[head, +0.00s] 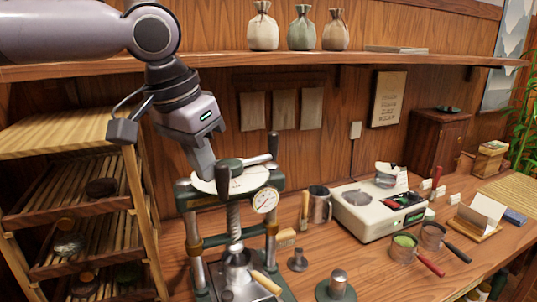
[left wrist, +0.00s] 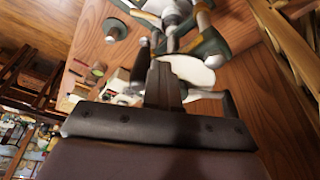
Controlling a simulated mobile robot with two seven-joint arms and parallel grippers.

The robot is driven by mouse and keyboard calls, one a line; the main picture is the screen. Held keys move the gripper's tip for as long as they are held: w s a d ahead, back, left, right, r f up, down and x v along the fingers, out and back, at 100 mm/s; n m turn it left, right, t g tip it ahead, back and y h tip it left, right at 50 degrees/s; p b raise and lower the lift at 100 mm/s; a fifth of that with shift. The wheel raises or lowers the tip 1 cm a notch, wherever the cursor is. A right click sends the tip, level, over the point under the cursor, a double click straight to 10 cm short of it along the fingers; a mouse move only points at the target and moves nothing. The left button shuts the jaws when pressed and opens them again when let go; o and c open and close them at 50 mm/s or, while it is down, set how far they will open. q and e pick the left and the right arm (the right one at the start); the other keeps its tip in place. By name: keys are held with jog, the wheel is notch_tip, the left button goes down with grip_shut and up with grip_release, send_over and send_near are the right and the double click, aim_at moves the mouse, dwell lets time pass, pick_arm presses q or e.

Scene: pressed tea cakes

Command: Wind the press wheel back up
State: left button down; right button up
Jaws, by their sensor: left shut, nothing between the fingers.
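The press (head: 191,237) stands on the wooden counter, with a green crossbeam, metal columns and a central screw (head: 233,217). Its wheel (head: 248,181) is a pale disc on top, with dark handles (head: 272,146) sticking out. A dial gauge (head: 264,200) sits on the front of the crossbeam. My left gripper (head: 206,172) is shut and empty, pointing down at the left part of the wheel. In the left wrist view its closed fingers (left wrist: 165,85) overlap the pale wheel (left wrist: 192,70). I cannot tell whether they touch it. My right gripper is not in view.
A slatted rack (head: 62,142) with tea cakes stands close on the left. A shelf (head: 350,58) with cloth bags runs above. A scale (head: 376,212), a metal jug (head: 319,204) and handled strainers (head: 404,247) stand to the right of the press.

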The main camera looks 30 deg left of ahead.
pick_arm(q)
jog(key=shift+w+d, duration=0.3)
jog(key=shift+d, duration=0.45)
jog(key=w+d, duration=0.4)
jog(key=w, duration=0.1)
jog(key=shift+d, duration=0.3)
dwell(0.4)
jog(key=shift+w+d, duration=0.45)
jog(key=shift+w, duration=0.35)
jog(key=shift+w+d, duration=0.4)
jog(key=shift+w, duration=0.4)
